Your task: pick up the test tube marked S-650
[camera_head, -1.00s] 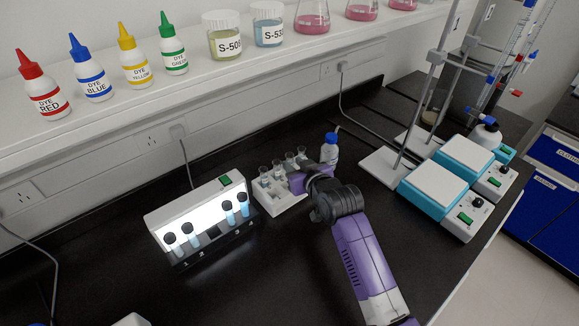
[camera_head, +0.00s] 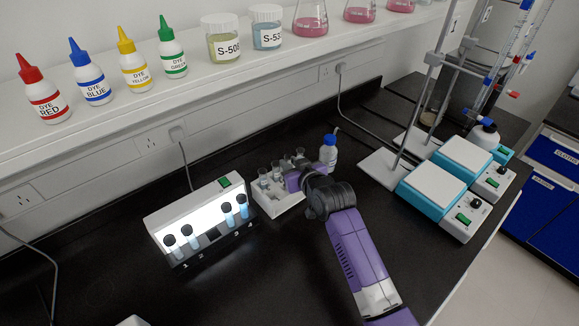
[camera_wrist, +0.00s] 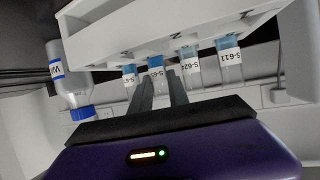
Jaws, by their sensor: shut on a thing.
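A white test tube rack (camera_head: 280,207) stands right of the lit white box in the head view. It shows upside down in the wrist view (camera_wrist: 190,30), with several labelled tubes in a row. My gripper (camera_wrist: 160,80) is shut on the second tube from the left (camera_wrist: 155,61), whose label starts "S-6" and is partly covered by a finger. To its right are tubes marked S-624 (camera_wrist: 190,58) and S-611 (camera_wrist: 229,60). To its left is another tube (camera_wrist: 129,77), its label partly hidden. The held tube's other end is still within the rack.
A lit white box (camera_head: 202,215) with several blue-filled, black-capped tubes stands left of the rack. A blue-capped bottle (camera_head: 328,152) stands close behind my gripper, and two teal-sided stirrers (camera_head: 435,190) stand at right.

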